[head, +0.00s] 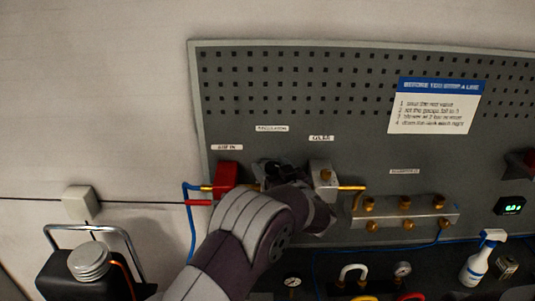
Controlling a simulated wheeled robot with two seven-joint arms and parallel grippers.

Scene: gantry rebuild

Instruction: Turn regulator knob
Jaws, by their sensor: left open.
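The regulator sits on the grey panel under a small label (272,128), between a red valve and a silver block. My left arm and gripper cover most of it, so its knob cannot be made out clearly. My left gripper (280,173) is at the regulator's place, with dark parts showing there. It is open; whether its fingers touch the knob or stand around it, I cannot tell. My right gripper is out of view.
Close by are the red valve (226,176) with its red handle at left and the silver block (323,174) at right. A brass-fitted manifold (438,216), spray bottle (477,262) and gauges stand further right. A black canister (82,277) is lower left.

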